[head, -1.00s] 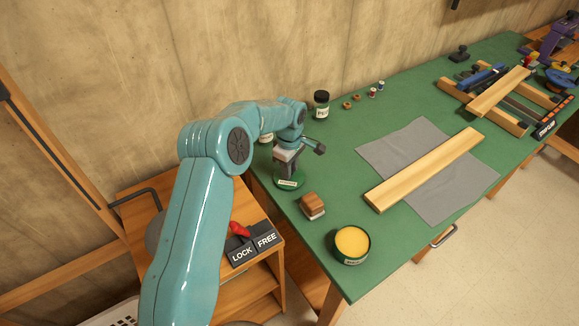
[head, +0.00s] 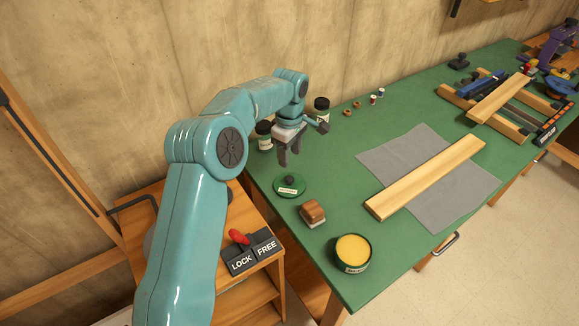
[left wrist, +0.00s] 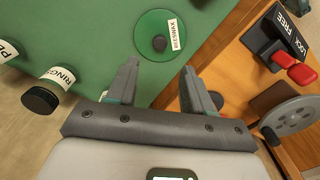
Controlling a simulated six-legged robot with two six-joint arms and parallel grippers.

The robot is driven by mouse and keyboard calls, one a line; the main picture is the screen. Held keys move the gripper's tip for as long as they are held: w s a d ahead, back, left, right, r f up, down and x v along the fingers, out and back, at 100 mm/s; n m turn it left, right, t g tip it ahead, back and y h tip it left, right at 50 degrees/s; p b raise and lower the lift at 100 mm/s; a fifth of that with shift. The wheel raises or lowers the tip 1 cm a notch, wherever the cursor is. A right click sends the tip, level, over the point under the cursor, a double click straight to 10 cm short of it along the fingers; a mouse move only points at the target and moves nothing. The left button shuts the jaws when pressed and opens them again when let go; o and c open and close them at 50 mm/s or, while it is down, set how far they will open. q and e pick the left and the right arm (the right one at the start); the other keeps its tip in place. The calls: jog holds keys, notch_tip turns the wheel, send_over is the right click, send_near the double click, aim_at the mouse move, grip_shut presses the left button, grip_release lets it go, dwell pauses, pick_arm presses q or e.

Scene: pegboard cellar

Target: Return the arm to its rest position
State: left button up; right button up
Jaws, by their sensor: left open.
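My left arm (head: 185,225) reaches in from the lower left and bends over toward the bench. My left gripper (head: 288,160) hangs above the back left part of the green bench top, open and empty, fingers pointing down. Below and apart from it lies a round green lid (head: 290,188) with a dark knob and a label. In the left wrist view the lid (left wrist: 150,45) lies beyond the spread fingers (left wrist: 160,75), and its label reads BEESWAX. My right gripper is not in view.
Two dark-capped jars (head: 264,140) (head: 321,108) stand close by the gripper. A wooden block brush (head: 312,212) and an open tin of yellow wax (head: 352,250) are nearer. A board (head: 425,178) lies on grey cloth. A LOCK/FREE lever (head: 240,237) sits on the lower cabinet at left.

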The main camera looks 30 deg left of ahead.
pick_arm(q)
notch_tip(320, 180, up, 3)
jog(key=shift+f, duration=0.15)
jog(key=shift+f, duration=0.1)
dwell(0.5)
